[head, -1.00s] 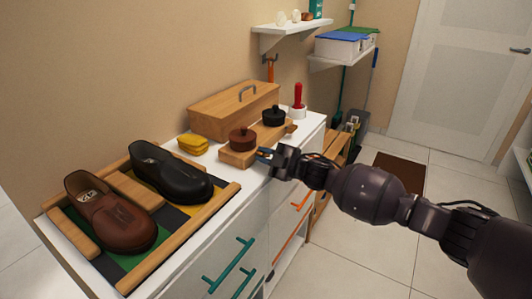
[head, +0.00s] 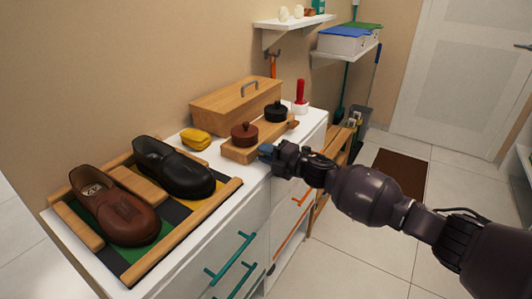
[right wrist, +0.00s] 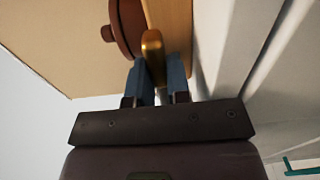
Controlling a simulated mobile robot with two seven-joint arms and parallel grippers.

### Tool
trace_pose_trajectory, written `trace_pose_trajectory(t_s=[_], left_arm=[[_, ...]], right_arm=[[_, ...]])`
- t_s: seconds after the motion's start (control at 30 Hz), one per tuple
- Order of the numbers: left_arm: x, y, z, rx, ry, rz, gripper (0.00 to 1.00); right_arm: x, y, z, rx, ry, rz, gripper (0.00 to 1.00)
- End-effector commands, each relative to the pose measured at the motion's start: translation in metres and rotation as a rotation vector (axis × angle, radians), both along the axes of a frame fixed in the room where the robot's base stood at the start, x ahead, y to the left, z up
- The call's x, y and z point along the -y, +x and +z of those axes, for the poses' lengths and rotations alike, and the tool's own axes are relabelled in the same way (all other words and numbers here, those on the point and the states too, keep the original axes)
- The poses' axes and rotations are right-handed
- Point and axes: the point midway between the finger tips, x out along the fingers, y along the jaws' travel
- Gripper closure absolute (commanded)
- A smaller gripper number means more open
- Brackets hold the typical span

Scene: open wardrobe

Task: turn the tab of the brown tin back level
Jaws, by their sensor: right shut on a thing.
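The brown tin (head: 244,137) is round with a knob on its lid and stands on a wooden block (head: 237,154) on the white cabinet top. In the right wrist view the tin (right wrist: 126,22) shows at the top, cut off by the frame. Its gold tab (right wrist: 153,46) sticks out from its side toward me. My right gripper (head: 266,150) reaches in from the right at the block's front edge. Its blue fingers (right wrist: 160,78) are shut on the tab, one on each side. The fingers hide the tab in the head view. My left gripper is not in view.
A black tin (head: 276,114) stands on the same block, behind and to the right. A wooden box (head: 238,104) is behind, a yellow sponge-like thing (head: 196,138) to the left. Two shoes lie in a wooden-edged tray (head: 200,219) at the front left.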

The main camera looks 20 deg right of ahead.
Motion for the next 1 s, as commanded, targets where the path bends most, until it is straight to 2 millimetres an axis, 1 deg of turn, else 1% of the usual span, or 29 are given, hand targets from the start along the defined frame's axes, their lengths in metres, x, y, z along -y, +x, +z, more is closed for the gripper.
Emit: trace_pose_trajectory(t_s=[0.43, 0.47, 0.6, 0.87, 1.0], left_arm=[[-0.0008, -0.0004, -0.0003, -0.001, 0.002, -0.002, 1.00], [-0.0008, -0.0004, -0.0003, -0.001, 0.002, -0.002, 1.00], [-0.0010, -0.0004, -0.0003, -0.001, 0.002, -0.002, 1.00], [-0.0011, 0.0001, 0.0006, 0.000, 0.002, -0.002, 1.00], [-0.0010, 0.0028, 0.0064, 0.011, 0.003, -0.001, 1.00]], right_arm=[[0.0000, -0.0002, -0.0009, 0.007, -0.011, 0.000, 1.00], [0.0000, -0.0002, -0.0009, 0.007, -0.010, 0.000, 0.78], [0.0001, -0.0002, -0.0007, 0.006, -0.009, 0.000, 0.57], [0.0008, -0.0010, -0.0002, 0.005, -0.008, 0.000, 0.57], [0.0065, -0.0081, 0.0015, 0.007, -0.009, -0.001, 0.57]])
